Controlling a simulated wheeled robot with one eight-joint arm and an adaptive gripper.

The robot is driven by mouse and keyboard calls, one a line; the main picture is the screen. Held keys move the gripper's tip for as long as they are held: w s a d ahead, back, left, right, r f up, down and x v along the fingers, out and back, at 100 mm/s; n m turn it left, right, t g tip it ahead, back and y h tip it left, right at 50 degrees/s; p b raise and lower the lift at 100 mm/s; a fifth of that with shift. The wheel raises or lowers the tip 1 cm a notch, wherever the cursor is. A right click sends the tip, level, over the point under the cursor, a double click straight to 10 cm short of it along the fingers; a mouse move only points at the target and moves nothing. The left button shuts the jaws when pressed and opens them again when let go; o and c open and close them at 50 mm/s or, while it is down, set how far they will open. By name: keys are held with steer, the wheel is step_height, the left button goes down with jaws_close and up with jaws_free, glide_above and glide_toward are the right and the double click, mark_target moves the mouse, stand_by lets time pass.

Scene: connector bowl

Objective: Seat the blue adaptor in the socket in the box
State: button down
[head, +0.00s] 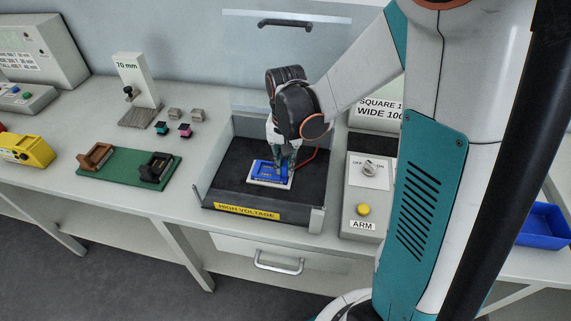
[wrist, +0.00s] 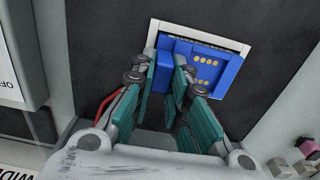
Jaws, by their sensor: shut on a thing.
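The blue adaptor (head: 264,169) lies in the dark-floored box (head: 207,196), over a white-framed socket (head: 285,185). In the wrist view the adaptor (wrist: 215,70) shows gold round contacts, and the socket's white rim (wrist: 200,34) borders its far side. My gripper (head: 281,163) points down into the box, shut on the raised blue part at one end of the adaptor. Its fingers (wrist: 172,75) stand on either side of that part in the wrist view. The fingers hide the near edge, so I cannot tell whether the adaptor is fully down.
The box has low side walls and a yellow HIGH VOLTAGE label (head: 247,211) in front. A switch panel (head: 367,193) with a knob and yellow ARM button stands to its right. Left are a green board (head: 128,171) with brown and black holders, and small teal and pink pieces (head: 184,131).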

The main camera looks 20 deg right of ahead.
steer(key=c, duration=1.6)
jaws_free()
steer(key=shift+o, duration=0.2)
step_height(320, 180, up, 12)
steer(key=p, duration=0.5)
steer(key=s+a+r+n+t, duration=0.3)
steer(key=s+r+n+t, duration=0.4)
steer(key=s, duration=0.6)
steer(key=shift+a+r, duration=0.35)
steer(key=shift+r, duration=0.35)
